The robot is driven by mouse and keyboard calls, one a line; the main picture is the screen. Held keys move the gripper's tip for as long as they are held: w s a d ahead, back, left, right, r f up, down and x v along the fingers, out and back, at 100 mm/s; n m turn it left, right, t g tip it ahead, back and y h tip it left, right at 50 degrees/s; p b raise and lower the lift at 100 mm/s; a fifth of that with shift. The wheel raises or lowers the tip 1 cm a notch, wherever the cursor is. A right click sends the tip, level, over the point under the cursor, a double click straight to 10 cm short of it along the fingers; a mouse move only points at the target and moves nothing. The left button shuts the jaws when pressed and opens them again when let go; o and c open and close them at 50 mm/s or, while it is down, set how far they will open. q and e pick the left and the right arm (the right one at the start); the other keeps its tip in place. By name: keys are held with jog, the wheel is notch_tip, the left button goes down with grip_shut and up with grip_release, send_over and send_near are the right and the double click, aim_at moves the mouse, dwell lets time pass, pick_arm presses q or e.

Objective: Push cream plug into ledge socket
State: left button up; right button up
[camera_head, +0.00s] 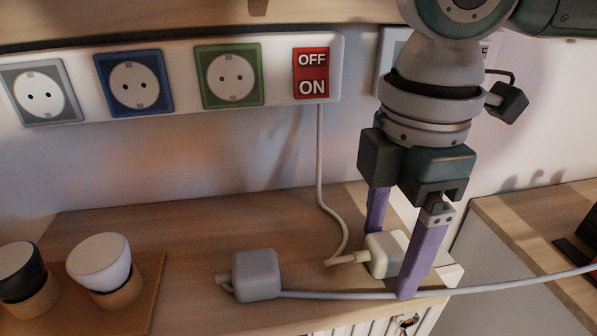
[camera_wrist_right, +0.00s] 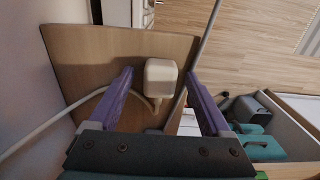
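The cream plug (camera_head: 385,255) lies on the wooden ledge (camera_head: 180,225), with its cord running to the left and up the wall. My right gripper (camera_head: 391,264) points down over it, one finger on each side. In the right wrist view the open fingers (camera_wrist_right: 160,73) stand apart with the plug (camera_wrist_right: 160,78) between them and gaps on both sides. Grey (camera_head: 40,93), blue (camera_head: 134,83) and green (camera_head: 229,75) sockets sit empty on a white wall strip. Another white panel (camera_head: 388,48) is partly hidden behind my right arm. My left gripper is not in view.
A grey plug (camera_head: 256,275) lies left of the cream one; its cable passes across the ledge near my right fingers. Two cups (camera_head: 100,262) stand on a wooden board at left. A red OFF/ON switch (camera_head: 311,73) is on the strip. An open drawer (camera_wrist_right: 285,140) holds teal items.

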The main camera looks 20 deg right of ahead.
aim_at(391, 242)
grip_shut()
dwell(0.5)
notch_tip(391, 242, up, 20)
jog(key=p, duration=2.4)
jog(key=shift+p, duration=0.4)
